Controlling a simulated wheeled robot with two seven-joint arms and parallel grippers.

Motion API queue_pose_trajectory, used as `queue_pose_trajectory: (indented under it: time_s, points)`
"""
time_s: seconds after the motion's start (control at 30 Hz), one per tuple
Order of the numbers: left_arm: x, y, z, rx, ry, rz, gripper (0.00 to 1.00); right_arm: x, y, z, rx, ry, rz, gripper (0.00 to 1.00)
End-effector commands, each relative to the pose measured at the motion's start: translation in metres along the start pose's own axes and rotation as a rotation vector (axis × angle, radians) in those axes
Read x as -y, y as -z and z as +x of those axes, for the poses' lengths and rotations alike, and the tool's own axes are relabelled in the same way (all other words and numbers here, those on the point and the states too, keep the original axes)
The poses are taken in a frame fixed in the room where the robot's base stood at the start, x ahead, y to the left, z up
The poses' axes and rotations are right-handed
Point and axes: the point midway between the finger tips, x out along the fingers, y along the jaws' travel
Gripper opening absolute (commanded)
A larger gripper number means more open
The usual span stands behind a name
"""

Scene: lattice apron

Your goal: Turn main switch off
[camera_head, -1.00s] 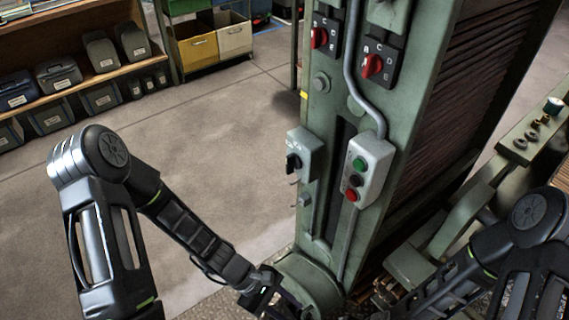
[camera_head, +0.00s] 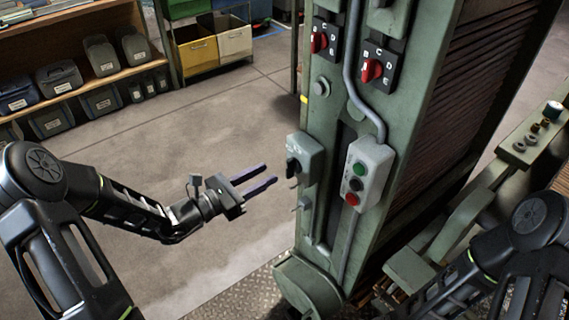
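The main switch is not labelled legibly. A small grey-green box with a black rotary handle (camera_head: 292,166) sits on the left edge of the green machine column (camera_head: 325,225). Two red rotary knobs, the left one (camera_head: 318,42) and the right one (camera_head: 371,70), sit on black lettered plates higher up. My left gripper (camera_head: 270,178) is open and empty, its two fingers apart and pointing right towards the black handle, with a gap before it. My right arm (camera_head: 500,250) is at the lower right; its gripper is not visible.
A grey push-button box (camera_head: 370,172) with green, black and red buttons is beside the switch box. A grey conduit (camera_head: 350,70) runs down the column. Shelves with bins (camera_head: 60,78) stand at the back left. The floor (camera_head: 200,120) left of the column is clear.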

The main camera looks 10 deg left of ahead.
Motion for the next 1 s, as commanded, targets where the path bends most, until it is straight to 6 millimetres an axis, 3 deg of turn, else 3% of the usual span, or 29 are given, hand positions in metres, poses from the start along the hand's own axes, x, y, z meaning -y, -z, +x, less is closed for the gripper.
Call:
queue_pose_trajectory:
  time_s: [0.5, 0.83, 1.0]
  points:
    - [0.001, 0.000, 0.068, -0.001, 0.003, -0.001, 0.34, 0.003, 0.000, -0.007, 0.001, 0.000, 0.000, 0.36]
    - [0.001, 0.001, 0.071, -0.002, 0.001, -0.001, 0.33, 0.003, 0.000, -0.007, 0.001, 0.000, 0.000, 0.36]
    - [0.001, 0.001, 0.071, -0.002, 0.001, -0.001, 0.19, 0.003, 0.000, -0.007, 0.001, 0.000, 0.000, 0.36]
